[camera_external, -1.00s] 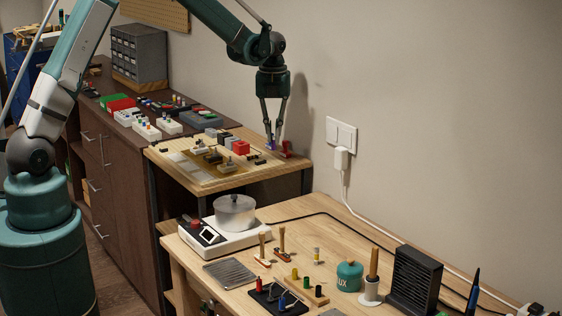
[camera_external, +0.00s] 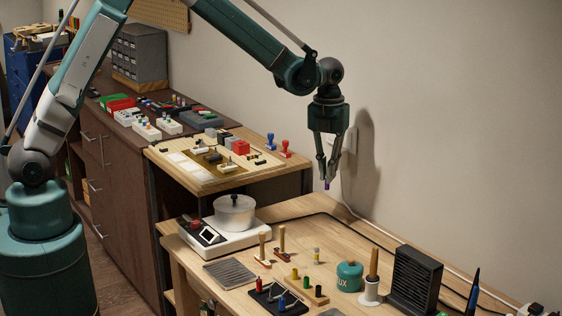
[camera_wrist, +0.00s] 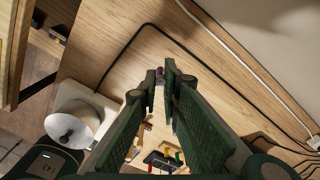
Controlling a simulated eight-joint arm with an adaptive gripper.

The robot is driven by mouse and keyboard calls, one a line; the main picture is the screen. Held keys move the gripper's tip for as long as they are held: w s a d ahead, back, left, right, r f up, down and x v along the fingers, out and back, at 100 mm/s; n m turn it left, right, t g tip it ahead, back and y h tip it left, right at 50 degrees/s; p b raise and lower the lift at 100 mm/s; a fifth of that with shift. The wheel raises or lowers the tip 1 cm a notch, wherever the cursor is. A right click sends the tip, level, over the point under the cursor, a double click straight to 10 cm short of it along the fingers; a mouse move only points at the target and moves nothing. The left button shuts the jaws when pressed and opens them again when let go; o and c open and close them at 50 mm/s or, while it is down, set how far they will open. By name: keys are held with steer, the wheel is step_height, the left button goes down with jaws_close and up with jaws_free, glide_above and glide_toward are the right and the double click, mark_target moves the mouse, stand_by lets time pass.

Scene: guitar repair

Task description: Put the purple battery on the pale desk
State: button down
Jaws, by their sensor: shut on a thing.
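The purple battery (camera_external: 327,185) is a small purple piece between the fingertips of my gripper (camera_external: 326,178). My gripper is shut on it and points downward. It hangs in the air above the back of the pale desk (camera_external: 285,208), near the wall. In the wrist view the battery (camera_wrist: 160,73) shows at the fingertips (camera_wrist: 161,80), partly hidden by the fingers, with the pale wood of the desk (camera_wrist: 105,52) below.
A white hot-plate unit with a round pot (camera_external: 234,212) stands at the desk's left. Stamps, colored pegs, a teal canister (camera_external: 349,276) and a black vented box (camera_external: 414,279) fill the front and right. A black cable crosses the back. The back middle is mostly clear.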

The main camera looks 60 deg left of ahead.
steer(key=s+d+f+m+b, duration=0.1)
steer(key=s+d, duration=0.3)
steer(key=d, duration=1)
steer(key=shift+d+f+m, duration=0.35)
steer(key=shift+m, duration=0.15)
steer(key=shift+s, duration=0.1)
step_height(320, 180, down, 6)
steer(key=b, duration=0.1)
steer(key=shift+f, duration=0.2)
steer(key=shift+f+b, duration=0.35)
steer(key=shift+f, duration=1.45)
steer(key=shift+f, duration=0.1)
steer(key=c, duration=3)
jaws_free()
steer(key=shift+f, duration=0.1)
steer(key=o, duration=0.4)
